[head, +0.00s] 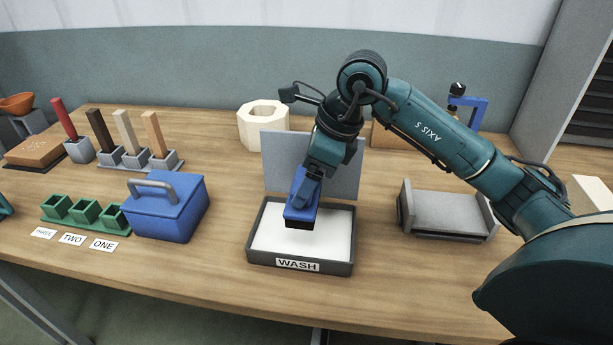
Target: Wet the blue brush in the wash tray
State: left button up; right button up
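The wash tray (257,262) is a dark grey box with a white inside and a "WASH" label on its front, in the middle of the table. A grey upright panel (280,165) stands behind it. My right gripper (307,190) reaches down over the tray and is shut on the blue brush (298,206). The brush's dark bristle end points down, inside the tray's outline. I cannot tell whether the bristles touch the white surface. The far side of the brush is hidden by the gripper.
A blue box with a grey handle (172,222) stands left of the tray, beside green holders (85,213). Several upright sticks in grey holders (140,160) stand behind. A grey cradle (447,212) is at the right; a cream octagonal pot (263,127) is behind.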

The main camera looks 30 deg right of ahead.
aim_at(314, 193)
notch_tip(314, 193, down, 4)
jog(key=b, duration=0.2)
jog(key=shift+f+b, duration=0.15)
jog(key=shift+b, duration=0.2)
jog(key=shift+f+b, duration=0.35)
jog(key=shift+f, duration=0.2)
pick_arm(q)
jog(key=shift+w+d+f+n, duration=0.15)
jog(key=shift+f+n, duration=0.1)
jog(key=shift+f, duration=0.25)
jog(key=shift+w+a+f+n, duration=0.1)
jog(key=shift+f+n, duration=0.15)
jog(key=shift+f, duration=0.25)
jog(key=shift+s+d+f, duration=0.1)
jog(key=shift+s+f, duration=0.05)
jog(key=shift+f, duration=0.1)
pick_arm(e)
jog(key=shift+f, duration=0.1)
pick_arm(q)
jog(key=shift+f+b, duration=0.55)
pick_arm(e)
jog(key=shift+f, duration=0.55)
jog(key=shift+r+p, duration=2.4)
jog(key=shift+r, duration=1.25)
pick_arm(q)
notch_tip(314, 193, up, 5)
jog(key=shift+f, duration=0.1)
pick_arm(e)
jog(key=shift+f, duration=0.1)
